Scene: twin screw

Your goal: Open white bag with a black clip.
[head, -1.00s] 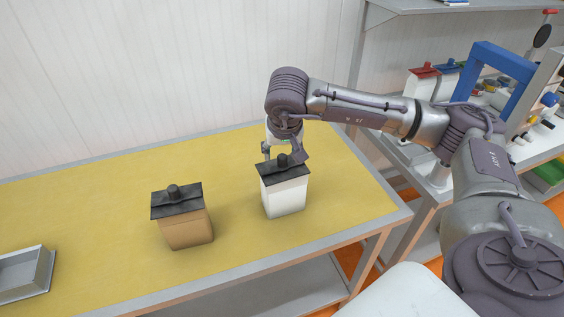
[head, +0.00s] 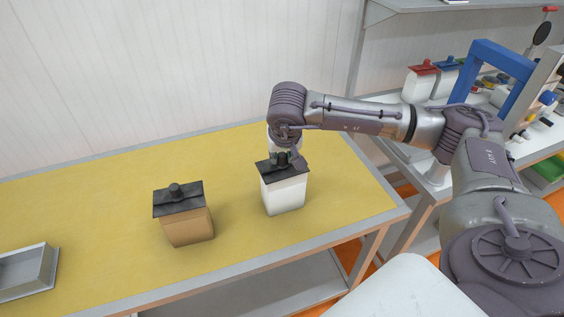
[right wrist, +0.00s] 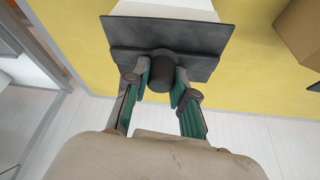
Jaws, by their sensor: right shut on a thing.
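The white bag (head: 284,196) stands upright on the yellow table, with the black clip (head: 268,171) across its top. The clip also shows in the right wrist view (right wrist: 200,42) with its round black knob (right wrist: 162,70). The white bag shows at the top of that view (right wrist: 165,10). My right gripper (head: 284,158) is at the clip from above. In the right wrist view its green-padded fingers (right wrist: 162,82) are on either side of the knob, shut on it. My left gripper is not in view.
A brown bag (head: 190,225) with a black clip stands left of the white bag. A grey metal tray (head: 28,272) lies at the far left. White bags with a red clip (head: 422,68) and a blue clip stand on the bench behind. The back left of the table (head: 100,175) is clear.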

